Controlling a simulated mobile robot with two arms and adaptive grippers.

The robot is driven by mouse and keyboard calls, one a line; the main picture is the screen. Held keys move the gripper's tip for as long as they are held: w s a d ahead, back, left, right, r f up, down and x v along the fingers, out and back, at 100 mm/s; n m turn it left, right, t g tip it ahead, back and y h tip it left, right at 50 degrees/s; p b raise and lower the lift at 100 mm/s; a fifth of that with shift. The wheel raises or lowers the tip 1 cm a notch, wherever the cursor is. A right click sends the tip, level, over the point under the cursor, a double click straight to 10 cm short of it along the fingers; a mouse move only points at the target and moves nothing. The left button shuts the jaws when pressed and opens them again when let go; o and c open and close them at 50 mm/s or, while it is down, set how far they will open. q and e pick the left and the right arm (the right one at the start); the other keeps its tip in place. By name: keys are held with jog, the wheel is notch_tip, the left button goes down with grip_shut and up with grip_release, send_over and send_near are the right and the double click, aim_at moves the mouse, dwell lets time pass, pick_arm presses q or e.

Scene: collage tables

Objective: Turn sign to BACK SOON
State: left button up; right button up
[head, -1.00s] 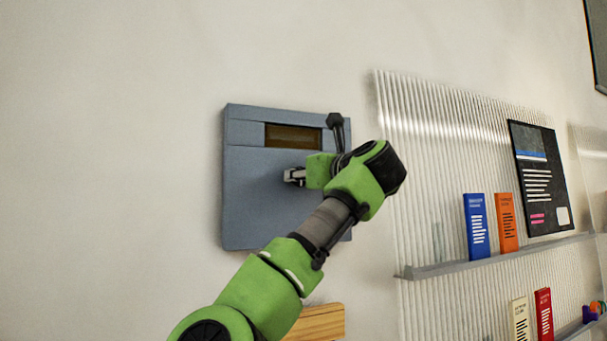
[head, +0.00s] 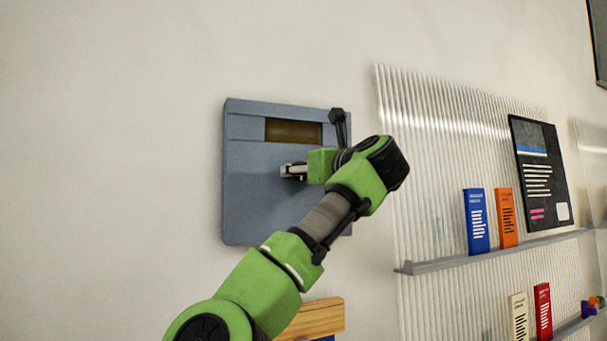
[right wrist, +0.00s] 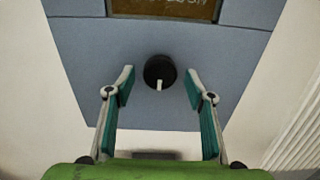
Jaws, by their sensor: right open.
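The sign is a blue-grey wall panel (head: 250,190) with a dark brown window (head: 293,131) near its top. In the right wrist view the lower part of the window (right wrist: 165,8) shows lettering cut off by the frame edge. A round black knob (right wrist: 159,71) with a pale pointer mark sits on the panel below the window. My right gripper (head: 284,171) is in front of the panel. In the right wrist view its fingers (right wrist: 160,82) are open, one on each side of the knob, with gaps to it. The knob is hidden in the head view. My left gripper is not in view.
To the right, a ribbed wall panel (head: 430,130) carries a shelf (head: 490,253) with a blue booklet (head: 476,222) and an orange booklet (head: 506,218). A wooden piece (head: 318,318) shows below the panel. The wall at left is clear.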

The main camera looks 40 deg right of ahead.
jog(key=v, duration=1.1)
jog(key=shift+s, duration=0.2)
